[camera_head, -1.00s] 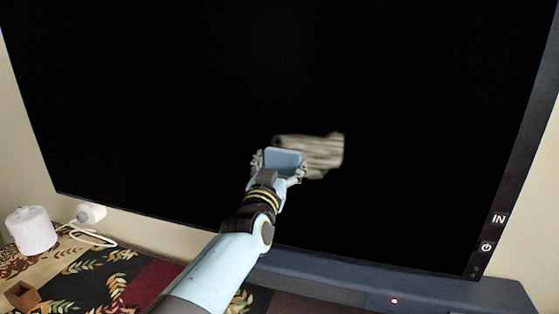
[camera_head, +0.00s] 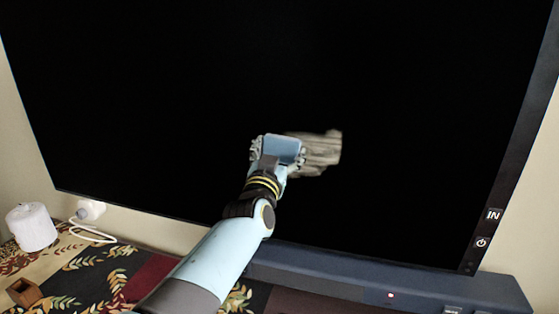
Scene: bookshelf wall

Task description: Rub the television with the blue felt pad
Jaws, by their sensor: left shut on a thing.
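The television (camera_head: 400,90) is a large dark screen filling most of the head view. A pale grey, streaky smudge (camera_head: 322,155) shows on its lower middle part. My left gripper (camera_head: 278,152) is shut on the blue felt pad (camera_head: 282,144) in front of the screen. The pad is at the smudge's left end, and the pad and gripper hide part of that end. I cannot tell whether the pad touches the screen. My right gripper is not in view.
A dark blue soundbar (camera_head: 340,276) with a small red light lies below the screen. A white roll (camera_head: 32,226), a white plug with cable (camera_head: 90,209) and a small wooden box (camera_head: 23,291) are at lower left, near a leaf-patterned cloth (camera_head: 85,285).

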